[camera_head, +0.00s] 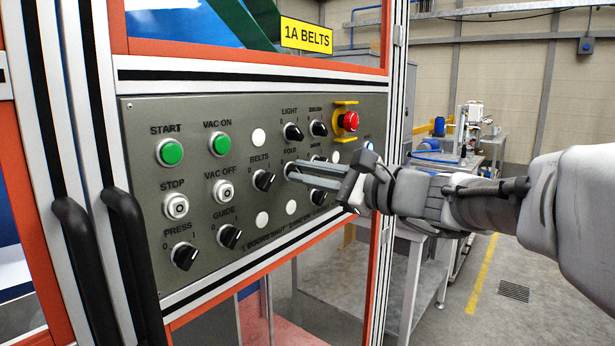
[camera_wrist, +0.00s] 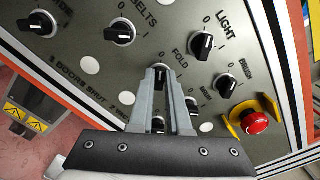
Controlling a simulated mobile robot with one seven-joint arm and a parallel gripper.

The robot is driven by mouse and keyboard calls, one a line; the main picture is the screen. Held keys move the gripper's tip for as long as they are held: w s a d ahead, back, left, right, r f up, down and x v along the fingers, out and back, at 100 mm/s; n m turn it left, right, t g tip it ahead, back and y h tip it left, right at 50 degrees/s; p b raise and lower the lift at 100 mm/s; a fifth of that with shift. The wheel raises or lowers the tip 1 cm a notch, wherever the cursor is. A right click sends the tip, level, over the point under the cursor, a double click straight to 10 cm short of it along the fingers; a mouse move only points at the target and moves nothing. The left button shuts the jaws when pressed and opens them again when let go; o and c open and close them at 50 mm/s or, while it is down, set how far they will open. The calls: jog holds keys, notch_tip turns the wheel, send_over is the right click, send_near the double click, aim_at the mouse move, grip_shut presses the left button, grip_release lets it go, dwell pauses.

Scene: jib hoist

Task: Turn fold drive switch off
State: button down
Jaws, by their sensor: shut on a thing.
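The fold drive switch (camera_wrist: 159,68) is a black rotary knob under the FOLD label on the grey control panel (camera_head: 150,112). My gripper (camera_head: 293,170) reaches the panel from the right, its two grey fingers closed around this knob. In the wrist view the fingertips (camera_wrist: 160,72) sit on either side of the knob. The fingers hide much of it, so I cannot tell which way its pointer stands.
The BELTS knob (camera_head: 263,180) is close to the left, the LIGHT knob (camera_head: 292,131) above. A red emergency button (camera_head: 350,121) with a yellow guard is up right. Black door handles (camera_head: 133,255) stand out at the left. Open floor lies to the right.

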jog(key=c, duration=0.9)
grip_release()
jog(key=shift+o, duration=0.2)
jog(key=shift+d, duration=0.15)
